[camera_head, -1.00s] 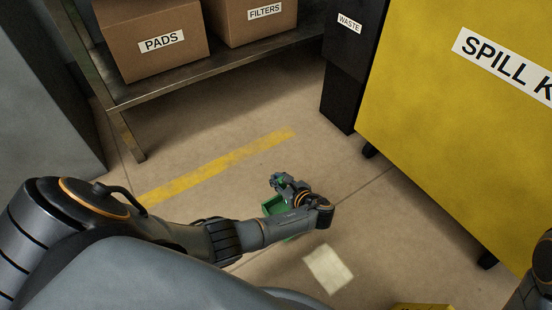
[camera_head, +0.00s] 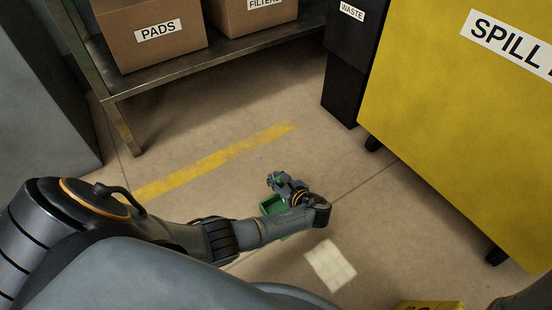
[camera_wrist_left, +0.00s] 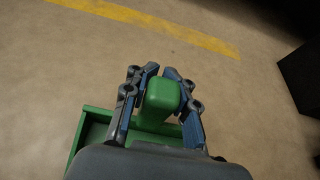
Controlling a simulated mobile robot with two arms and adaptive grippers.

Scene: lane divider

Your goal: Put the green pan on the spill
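The green pan (camera_head: 271,204) is low over or on the floor, partly hidden by my left forearm in the head view. In the left wrist view its tray rim (camera_wrist_left: 92,125) shows behind an upright green handle (camera_wrist_left: 163,93). My left gripper (camera_head: 278,181) has its two fingers (camera_wrist_left: 162,80) against both sides of that handle. I cannot tell whether the pan touches the floor. No wet spill stands out; a pale square sheet (camera_head: 330,265) lies flat on the floor, right of and nearer than the pan. My right gripper is out of view.
A yellow spill kit cabinet (camera_head: 450,130) on wheels stands right, beside a black waste bin (camera_head: 343,90). A metal shelf (camera_head: 225,52) with PADS (camera_head: 150,33) and FILTERS (camera_head: 250,15) boxes is behind. A yellow line (camera_head: 215,160) crosses clear floor. A yellow object (camera_head: 430,305) shows at the bottom edge.

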